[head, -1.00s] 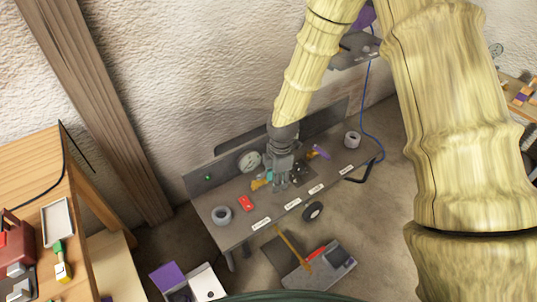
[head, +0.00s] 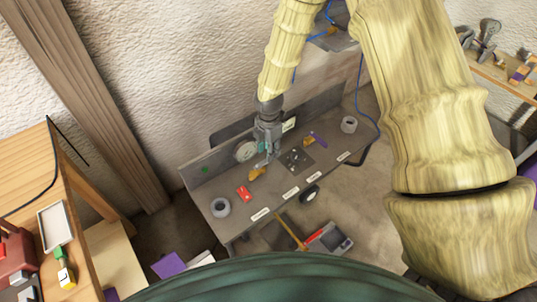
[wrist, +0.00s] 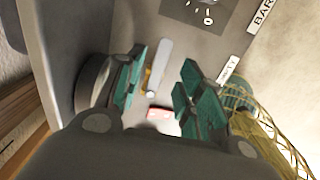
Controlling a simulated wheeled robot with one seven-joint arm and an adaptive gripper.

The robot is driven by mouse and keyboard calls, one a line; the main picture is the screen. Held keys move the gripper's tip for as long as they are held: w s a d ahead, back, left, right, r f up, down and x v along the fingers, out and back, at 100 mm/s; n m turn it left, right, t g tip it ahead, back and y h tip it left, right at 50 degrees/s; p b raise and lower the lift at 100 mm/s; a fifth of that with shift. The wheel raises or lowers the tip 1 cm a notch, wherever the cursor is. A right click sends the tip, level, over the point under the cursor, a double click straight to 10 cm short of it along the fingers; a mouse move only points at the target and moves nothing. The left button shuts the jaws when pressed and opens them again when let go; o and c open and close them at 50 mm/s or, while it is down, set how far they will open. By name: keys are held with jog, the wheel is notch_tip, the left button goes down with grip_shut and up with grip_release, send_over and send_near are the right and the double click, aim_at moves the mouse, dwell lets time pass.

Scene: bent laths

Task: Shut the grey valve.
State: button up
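The grey valve has a brass-coloured body (head: 257,174) on the workbench, left of my gripper's tips. Its pale grey lever (wrist: 158,66) shows in the wrist view, between my two teal-padded fingers. My gripper (head: 266,157) points down over the bench, close to the valve. In the wrist view my gripper (wrist: 160,88) is open, with a gap visible on both sides of the lever. The fingers partly hide the valve body. A second valve with a purple lever (head: 317,138) sits farther right.
A round gauge (head: 246,151) stands close behind the valve, against the back panel. A red block (head: 243,192) and a grey ring (head: 220,207) lie to the left. A dark plate (head: 296,160) is to the right. White labels (head: 291,193) line the front edge.

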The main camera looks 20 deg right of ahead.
aim_at(265, 162)
jog(key=shift+f, duration=1.85)
jog(key=shift+c, duration=0.3)
grip_shut()
